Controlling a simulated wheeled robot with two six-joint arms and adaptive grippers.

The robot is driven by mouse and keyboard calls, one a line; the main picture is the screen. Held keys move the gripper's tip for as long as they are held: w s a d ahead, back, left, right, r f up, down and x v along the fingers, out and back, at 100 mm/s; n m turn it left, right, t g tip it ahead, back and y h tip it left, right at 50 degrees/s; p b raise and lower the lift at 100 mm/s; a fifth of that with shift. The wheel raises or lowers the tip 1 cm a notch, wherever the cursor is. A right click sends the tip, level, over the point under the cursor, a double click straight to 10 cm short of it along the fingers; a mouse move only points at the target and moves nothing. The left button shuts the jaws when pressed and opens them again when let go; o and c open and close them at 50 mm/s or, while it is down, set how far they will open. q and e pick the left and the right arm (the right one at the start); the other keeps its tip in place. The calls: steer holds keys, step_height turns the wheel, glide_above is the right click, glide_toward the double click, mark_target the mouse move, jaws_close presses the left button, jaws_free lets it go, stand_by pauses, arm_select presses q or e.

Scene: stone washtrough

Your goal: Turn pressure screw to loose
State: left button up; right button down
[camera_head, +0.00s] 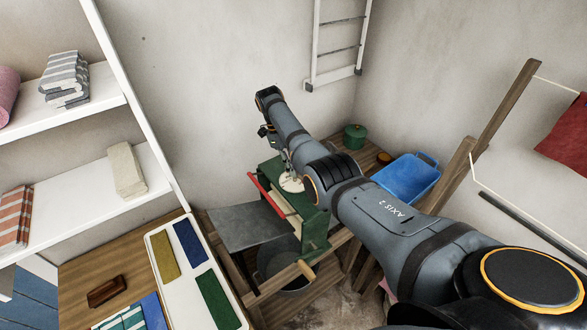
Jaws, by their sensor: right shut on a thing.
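A green-framed wringer (314,226) stands on a wooden bench, with a red bar (268,196) and a pale roller along it. On its top is the pressure screw (291,184), with a cream round head that shows partly. My right gripper (287,170) reaches down onto the screw from above and is shut on it. My right arm crosses from the lower right and hides part of the wringer's right side. The screw's threads and turn position are too small to tell. My left gripper is not in view.
A grey board (243,228) lies left of the wringer, above a dark bucket (285,262). A blue tub (408,177) and green pot (354,136) stand behind right. A white tray (221,270) with coloured cloths lies front left. Shelves rise at left, a ladder behind.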

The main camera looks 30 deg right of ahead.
steer(key=shift+m+y+b, duration=0.5)
steer(key=shift+m+y, duration=0.1)
steer(key=shift+m, duration=1)
steer(key=shift+r, duration=0.1)
steer(key=shift+d, duration=0.1)
steer(key=c, duration=1.4)
jaws_free()
steer(key=shift+w, duration=0.1)
